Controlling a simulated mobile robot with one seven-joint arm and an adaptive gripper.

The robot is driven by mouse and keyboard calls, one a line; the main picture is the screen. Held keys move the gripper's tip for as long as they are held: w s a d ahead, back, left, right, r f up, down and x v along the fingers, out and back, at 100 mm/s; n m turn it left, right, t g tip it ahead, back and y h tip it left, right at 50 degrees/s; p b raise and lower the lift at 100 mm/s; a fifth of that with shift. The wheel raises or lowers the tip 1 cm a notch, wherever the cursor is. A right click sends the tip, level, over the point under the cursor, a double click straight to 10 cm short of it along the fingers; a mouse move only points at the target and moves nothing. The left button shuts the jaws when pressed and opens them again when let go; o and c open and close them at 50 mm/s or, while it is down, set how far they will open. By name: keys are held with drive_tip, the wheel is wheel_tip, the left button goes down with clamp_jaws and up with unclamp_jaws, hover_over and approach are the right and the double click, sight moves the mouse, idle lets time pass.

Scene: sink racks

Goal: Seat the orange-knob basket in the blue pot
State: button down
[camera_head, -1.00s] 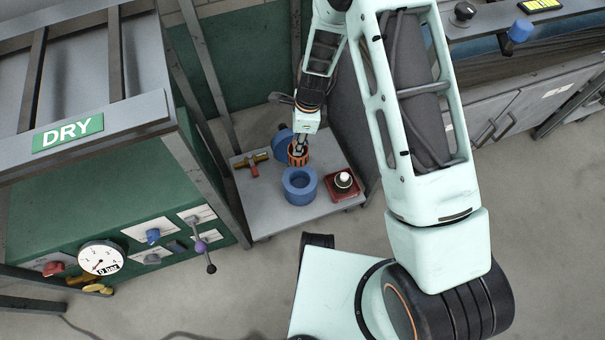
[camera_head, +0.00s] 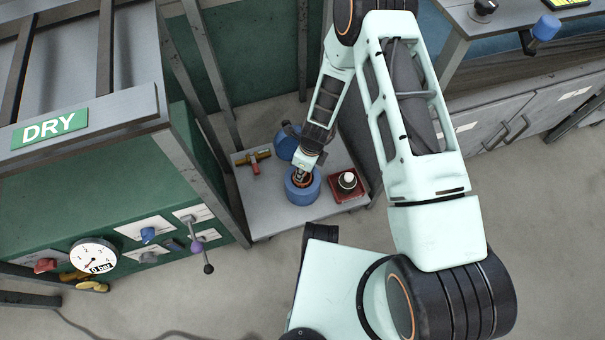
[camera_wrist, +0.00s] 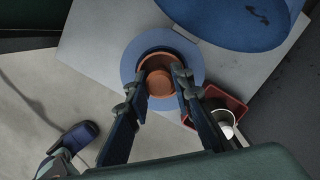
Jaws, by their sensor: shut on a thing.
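The blue pot (camera_head: 302,192) stands on the small grey table, and its blue rim shows as a ring in the wrist view (camera_wrist: 194,62). The orange basket (camera_wrist: 159,60) shows inside that ring, with its round orange knob (camera_wrist: 159,82) in the middle. My gripper (camera_wrist: 159,78) is shut on the knob from above, one finger on each side. In the head view my gripper (camera_head: 301,174) is over the pot's opening and hides part of the basket. How deep the basket sits in the pot I cannot tell.
A red tray (camera_head: 346,199) with a white-topped black item stands right of the pot. A larger blue vessel (camera_head: 286,147) is behind it. A brass fitting with a red handle (camera_head: 254,161) lies to the left. The table's front left is clear.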

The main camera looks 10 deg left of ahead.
sight(307, 178)
drive_tip(key=shift+f, duration=0.95)
drive_tip(key=shift+f, duration=0.1)
drive_tip(key=c, duration=1.7)
unclamp_jaws()
drive_tip(key=r+p, duration=0.1)
drive_tip(key=r, duration=0.3)
drive_tip(key=d+r+p, duration=0.1)
drive_tip(key=r, duration=0.3)
drive_tip(key=r+p, duration=0.1)
drive_tip(key=r, duration=0.3)
drive_tip(key=shift+s+d+p, duration=0.15)
drive_tip(key=shift+d+p, duration=0.2)
drive_tip(key=shift+d, duration=0.05)
